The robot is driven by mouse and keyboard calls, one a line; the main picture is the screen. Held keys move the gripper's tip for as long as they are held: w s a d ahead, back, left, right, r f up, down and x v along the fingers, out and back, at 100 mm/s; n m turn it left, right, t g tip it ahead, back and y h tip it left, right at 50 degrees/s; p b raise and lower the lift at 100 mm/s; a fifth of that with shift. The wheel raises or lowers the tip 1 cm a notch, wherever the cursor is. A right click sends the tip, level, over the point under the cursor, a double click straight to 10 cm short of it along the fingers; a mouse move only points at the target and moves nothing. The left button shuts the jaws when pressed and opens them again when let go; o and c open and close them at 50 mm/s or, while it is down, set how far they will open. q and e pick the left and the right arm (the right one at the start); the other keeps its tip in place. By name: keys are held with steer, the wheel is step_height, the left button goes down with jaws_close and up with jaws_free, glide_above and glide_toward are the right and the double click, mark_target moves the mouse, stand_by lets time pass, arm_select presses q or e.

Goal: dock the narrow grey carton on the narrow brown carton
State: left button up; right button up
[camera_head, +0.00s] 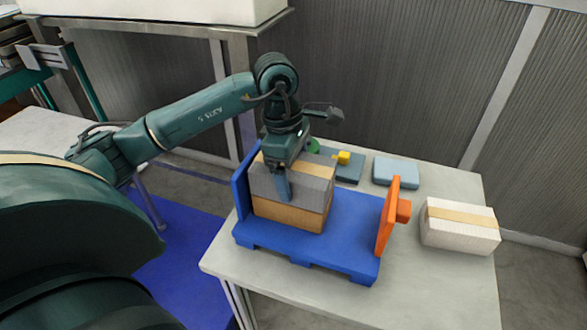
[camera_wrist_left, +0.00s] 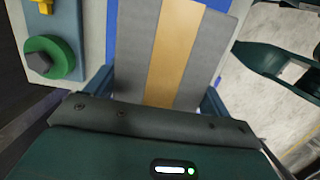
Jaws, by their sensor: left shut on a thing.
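The narrow grey carton (camera_head: 314,190) has a tan tape strip along its top. It rests on or directly over the narrow brown carton (camera_head: 290,214), with their sides roughly in line; I cannot tell whether a small gap lies between them. The brown carton stands on a blue pallet (camera_head: 345,232) against its upright blue wall at the left. My left gripper (camera_head: 283,190) points down and is shut on the grey carton, which also shows in the left wrist view (camera_wrist_left: 205,55). The far finger is hidden in the head view. My right gripper is not in view.
An orange upright plate (camera_head: 387,217) stands at the pallet's right end. A white taped carton (camera_head: 459,227) lies to the right on the table (camera_head: 440,285). Behind the pallet are a light blue box (camera_head: 396,172) and a blue-grey plate with green and yellow parts (camera_head: 350,170).

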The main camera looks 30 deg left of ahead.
arm_select(q)
steer(key=o, duration=0.7)
steer(key=shift+f, duration=0.2)
steer(key=o, duration=0.4)
steer(key=shift+r, duration=0.1)
steer(key=shift+o, duration=0.2)
steer(key=shift+r, duration=0.15)
step_height(320, 180, up, 12)
steer(key=a, duration=0.1)
steer(key=shift+s+a, duration=0.2)
steer(key=shift+a, duration=0.2)
